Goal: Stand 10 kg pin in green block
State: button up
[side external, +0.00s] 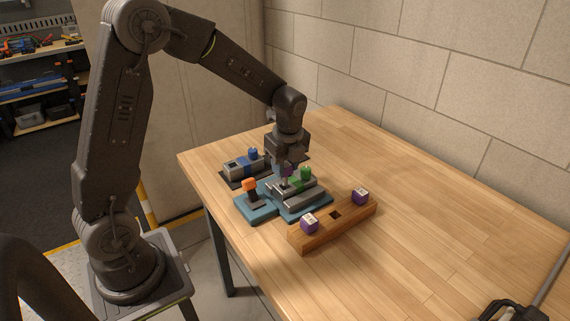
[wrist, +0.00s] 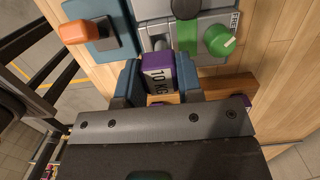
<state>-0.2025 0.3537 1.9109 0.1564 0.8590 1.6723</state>
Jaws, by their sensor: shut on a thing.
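My gripper (side external: 286,172) is shut on the 10 kg pin, which has a purple head with a white label (wrist: 158,76) between the blue fingers in the wrist view. In the side view the purple head (side external: 287,169) is partly covered by the jaws, and the pin is roughly upright. The green block is a grey block with a green band (wrist: 187,38) and a green knob (wrist: 220,40); the knob also shows in the side view (side external: 306,174). My gripper is at this block, close above it. I cannot tell whether the pin's lower end touches it.
A wooden rack (side external: 322,228) in front holds two purple-headed pins (side external: 309,223) (side external: 360,196) with an empty square hole between them. An orange-handled fixture (side external: 249,185) stands left on a blue plate. A blue-banded block (side external: 243,167) is behind.

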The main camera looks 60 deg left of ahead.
aim_at(285, 176)
jog(key=shift+f, duration=1.95)
jog(key=o, duration=1)
jog(key=shift+r, duration=0.1)
jog(key=r, duration=0.4)
jog(key=d+r, duration=0.1)
jog(key=r, duration=0.7)
jog(key=shift+d+r, duration=0.25)
jog(key=shift+r, duration=0.1)
jog(key=s+d+r+n+t, duration=0.1)
jog(key=s+d+n+t, duration=0.1)
jog(key=s+n, duration=0.4)
jog(key=s+d+r+n+t+h, duration=0.1)
jog(key=s+d+r+n, duration=0.1)
jog(key=s+n, duration=0.4)
jog(key=s+d+r+n+t, duration=0.2)
jog(key=s+d+n, duration=0.2)
jog(key=s+n, duration=0.2)
jog(key=shift+s+d+t, duration=0.3)
jog(key=shift+s+d, duration=0.05)
jog(key=shift+s, duration=0.4)
